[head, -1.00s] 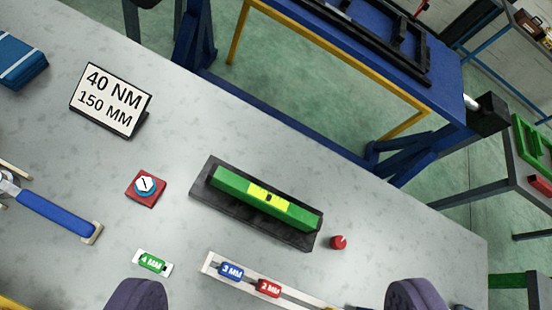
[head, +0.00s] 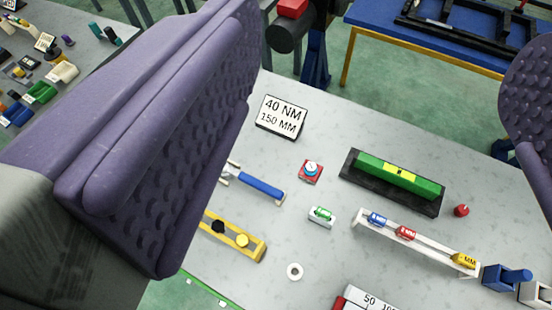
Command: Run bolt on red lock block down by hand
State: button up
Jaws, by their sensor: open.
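I cannot tell for sure whether this is the red lock block, and no bolt shows clearly. My gripper (head: 372,150) is open and empty, its two purple ribbed fingers wide apart at the left and right of the view. It is above the table, apart from everything on it. The left finger looms large and hides the table's left part.
A 40 NM 150 MM sign (head: 281,117), a green level (head: 400,174) on a black base, a small red knob (head: 461,210), a blue-handled tool (head: 262,187), a yellow bar (head: 232,236) and a white gauge rail (head: 418,243) stand around. A blue bench (head: 450,38) is behind.

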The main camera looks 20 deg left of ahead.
aim_at(310, 168)
jog(key=i+j, duration=0.2)
jog(key=j, duration=0.15)
jog(key=i+j, duration=0.15)
jog(key=j, duration=0.15)
jog(key=i+j, duration=0.2)
jog(key=j, duration=0.15)
